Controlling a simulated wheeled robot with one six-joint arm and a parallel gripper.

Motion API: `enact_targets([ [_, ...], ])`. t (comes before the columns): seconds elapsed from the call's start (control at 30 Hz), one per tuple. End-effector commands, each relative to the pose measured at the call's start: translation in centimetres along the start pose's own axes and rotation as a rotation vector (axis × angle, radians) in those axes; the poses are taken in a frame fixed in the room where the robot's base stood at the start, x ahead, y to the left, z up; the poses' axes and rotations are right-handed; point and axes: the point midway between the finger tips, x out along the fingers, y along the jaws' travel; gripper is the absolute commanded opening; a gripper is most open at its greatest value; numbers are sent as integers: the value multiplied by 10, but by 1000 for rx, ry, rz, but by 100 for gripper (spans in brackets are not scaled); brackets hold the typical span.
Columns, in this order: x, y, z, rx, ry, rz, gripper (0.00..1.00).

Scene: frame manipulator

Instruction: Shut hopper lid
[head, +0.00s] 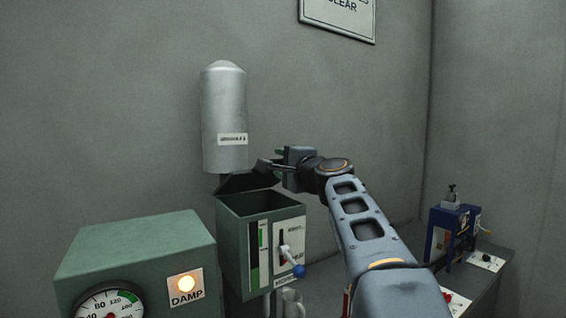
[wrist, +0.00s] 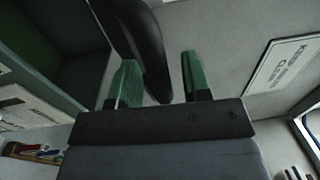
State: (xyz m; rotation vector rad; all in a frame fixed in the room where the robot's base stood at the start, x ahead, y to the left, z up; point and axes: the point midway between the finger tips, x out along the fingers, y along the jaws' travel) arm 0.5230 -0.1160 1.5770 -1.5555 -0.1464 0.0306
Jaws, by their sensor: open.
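The hopper is a green box (head: 230,232) with an open top in the head view; its dark inside shows. Its dark lid (head: 246,183) stands raised at the back of the opening. My gripper (head: 274,158) is just above and to the right of the lid, pointing left. In the wrist view my gripper (wrist: 160,64) has its green fingers apart. A dark curved piece (wrist: 140,35), seemingly the lid, reaches down by the left finger; I cannot tell if they touch. The open hopper (wrist: 65,65) shows at the left.
A grey cylinder (head: 223,120) hangs on the wall close above the hopper. A blue-knobbed lever (head: 298,270) sticks out of the hopper's front. A green gauge box (head: 135,250) stands at left, a metal mug (head: 291,303) below. A blue device (head: 450,232) stands far right.

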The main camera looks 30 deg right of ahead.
Motion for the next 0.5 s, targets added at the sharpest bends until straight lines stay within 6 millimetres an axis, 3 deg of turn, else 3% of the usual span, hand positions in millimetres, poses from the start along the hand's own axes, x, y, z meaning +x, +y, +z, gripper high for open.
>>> enact_targets([
  [0.07, 0, 0, 0, 0, 0, 0, 44],
  [0.5, 0, 0, 0, 0, 0, 0, 2],
])
